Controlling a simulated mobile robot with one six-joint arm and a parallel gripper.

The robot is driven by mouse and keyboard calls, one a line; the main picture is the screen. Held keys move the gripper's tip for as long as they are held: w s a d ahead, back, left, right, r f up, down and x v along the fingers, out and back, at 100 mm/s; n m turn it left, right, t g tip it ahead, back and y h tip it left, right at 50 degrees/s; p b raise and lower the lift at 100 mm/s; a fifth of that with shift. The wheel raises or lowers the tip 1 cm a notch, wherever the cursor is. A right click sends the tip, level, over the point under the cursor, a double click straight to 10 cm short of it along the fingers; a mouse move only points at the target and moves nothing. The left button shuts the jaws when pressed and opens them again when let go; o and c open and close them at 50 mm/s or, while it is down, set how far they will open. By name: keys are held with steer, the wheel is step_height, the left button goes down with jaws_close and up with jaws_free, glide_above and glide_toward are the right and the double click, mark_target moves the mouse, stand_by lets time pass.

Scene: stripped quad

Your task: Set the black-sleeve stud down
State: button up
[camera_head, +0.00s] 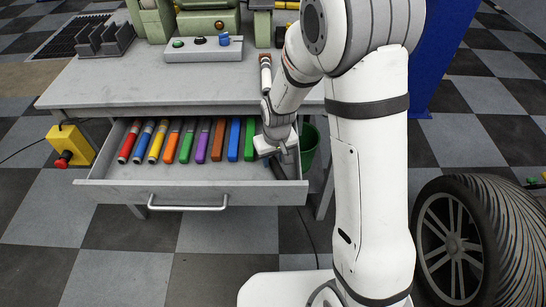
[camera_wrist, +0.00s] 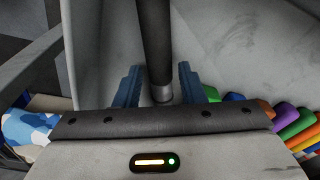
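The black-sleeve stud (camera_wrist: 155,45) is a dark cylinder with a bare metal end, between the two blue fingers of my gripper (camera_wrist: 160,72) in the wrist view. A gap shows between the stud and the right finger; the left finger is very close to it. The fingers look open around the stud. It appears to lie over the grey drawer floor, but I cannot tell exact contact. In the head view my gripper (camera_head: 279,158) reaches down into the right end of the open drawer (camera_head: 190,193), where the arm's end mostly hides the stud.
Several coloured handles (camera_head: 167,143) fill the drawer left of my gripper; some show in the wrist view (camera_wrist: 285,118). A workbench (camera_head: 150,85) stands above the drawer. A green bin (camera_head: 309,145) stands right of the drawer. A tyre (camera_head: 480,240) stands at the right.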

mark_target(276, 164)
steer(key=shift+o, duration=1)
step_height(276, 164, up, 12)
steer(key=s+p, duration=0.1)
steer(key=p, duration=0.2)
steer(key=s+d+r+m, duration=0.2)
steer(key=s+d+r, duration=0.2)
steer(key=s+d, duration=0.2)
steer(key=s+d+r+m, duration=0.2)
steer(key=s+d+r, duration=0.3)
steer(key=s, duration=0.6)
steer(key=shift+d+r, duration=0.15)
steer(key=shift+d, duration=0.65)
steer(key=shift+r, duration=0.1)
